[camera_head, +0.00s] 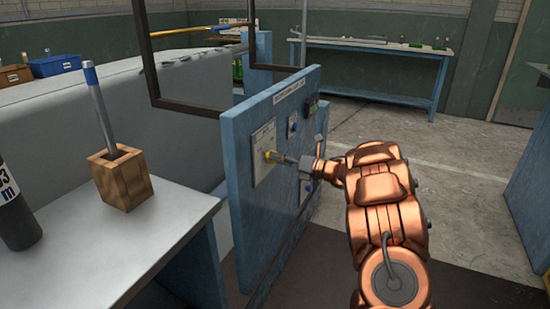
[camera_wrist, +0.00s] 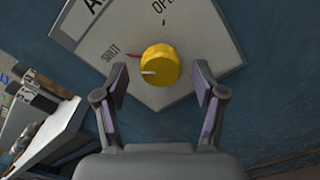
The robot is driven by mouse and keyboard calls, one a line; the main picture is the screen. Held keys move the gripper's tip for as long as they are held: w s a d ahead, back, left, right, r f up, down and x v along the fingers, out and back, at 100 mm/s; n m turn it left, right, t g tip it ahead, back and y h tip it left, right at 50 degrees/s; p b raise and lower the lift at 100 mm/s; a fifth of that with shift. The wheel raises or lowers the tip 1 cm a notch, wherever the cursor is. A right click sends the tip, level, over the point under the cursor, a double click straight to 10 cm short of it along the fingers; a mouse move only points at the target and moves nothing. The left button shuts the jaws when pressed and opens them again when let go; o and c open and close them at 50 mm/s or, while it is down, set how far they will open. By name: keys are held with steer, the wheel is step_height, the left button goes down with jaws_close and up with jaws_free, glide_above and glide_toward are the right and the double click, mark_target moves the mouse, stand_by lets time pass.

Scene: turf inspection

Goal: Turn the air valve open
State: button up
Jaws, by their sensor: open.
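The air valve is a round yellow knob (camera_wrist: 160,66) on a pale label plate (camera_wrist: 205,40) fixed to a blue panel. In the wrist view its white mark and a red pointer lie on the side of the word SHUT; OPEN is printed at the top. In the head view the knob (camera_head: 270,156) shows at the tip of my gripper (camera_head: 283,159). In the wrist view my gripper (camera_wrist: 163,88) is open, with one finger on each side of the knob and visible gaps between. Whether the fingertips reach the knob's depth is hard to tell.
The blue panel (camera_head: 240,215) also carries blue knobs and a small dark box (camera_head: 311,105). A white table (camera_head: 80,250) at left holds a wooden block (camera_head: 122,180) with an upright rod and a dark bottle (camera_head: 15,210). A dark frame rises behind the panel.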

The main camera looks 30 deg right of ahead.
steer(key=shift+x, duration=0.85)
steer(key=c, duration=1.1)
steer(key=shift+c, duration=0.2)
